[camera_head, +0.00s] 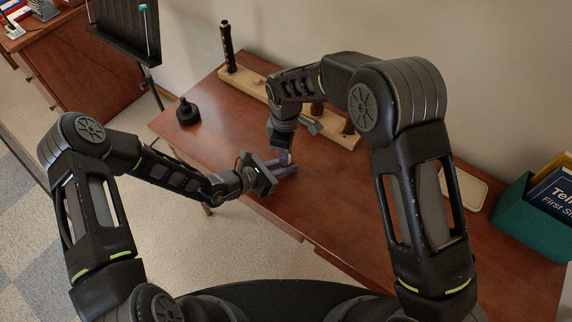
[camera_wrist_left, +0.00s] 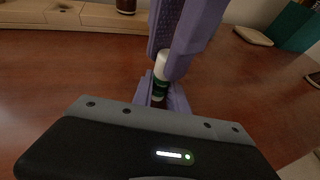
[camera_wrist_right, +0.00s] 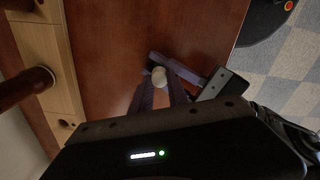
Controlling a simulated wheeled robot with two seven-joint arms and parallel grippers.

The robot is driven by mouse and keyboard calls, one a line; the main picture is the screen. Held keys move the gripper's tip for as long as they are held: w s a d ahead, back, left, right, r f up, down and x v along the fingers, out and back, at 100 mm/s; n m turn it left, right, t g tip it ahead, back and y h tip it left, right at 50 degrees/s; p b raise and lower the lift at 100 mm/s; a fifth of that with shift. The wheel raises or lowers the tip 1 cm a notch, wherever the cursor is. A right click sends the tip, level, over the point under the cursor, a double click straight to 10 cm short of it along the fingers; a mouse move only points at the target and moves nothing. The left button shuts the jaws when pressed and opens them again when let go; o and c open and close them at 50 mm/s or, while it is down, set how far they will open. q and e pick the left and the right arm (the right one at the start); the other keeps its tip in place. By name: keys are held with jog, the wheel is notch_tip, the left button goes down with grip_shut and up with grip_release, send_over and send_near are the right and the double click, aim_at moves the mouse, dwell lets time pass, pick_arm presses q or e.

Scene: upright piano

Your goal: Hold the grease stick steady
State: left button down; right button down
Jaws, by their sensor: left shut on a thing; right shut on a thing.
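The grease stick is a small tube with a white end and a green band, upright in the left wrist view (camera_wrist_left: 159,74). Its round white end shows in the right wrist view (camera_wrist_right: 159,77). My left gripper (camera_head: 284,171) is shut on it low over the table. My right gripper (camera_head: 284,157) comes down from above and is also shut on it. In the head view the purple fingers of both grippers meet and hide the stick. The left fingers (camera_wrist_left: 160,98) hide its lower part, so I cannot tell whether it touches the table.
A pale wooden rack (camera_head: 246,80) with upright dark pieces (camera_head: 227,47) stands along the wall behind the grippers. A black round base (camera_head: 187,112) stands at the left edge of the brown table (camera_head: 225,135). A pale tray (camera_head: 460,186) and a green book box (camera_head: 531,222) are at right.

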jog(key=c, duration=1.2)
grip_release()
notch_tip(320, 180, up, 12)
pick_arm(q)
jog(key=c, duration=1.2)
grip_release()
jog(key=shift+c, duration=0.2)
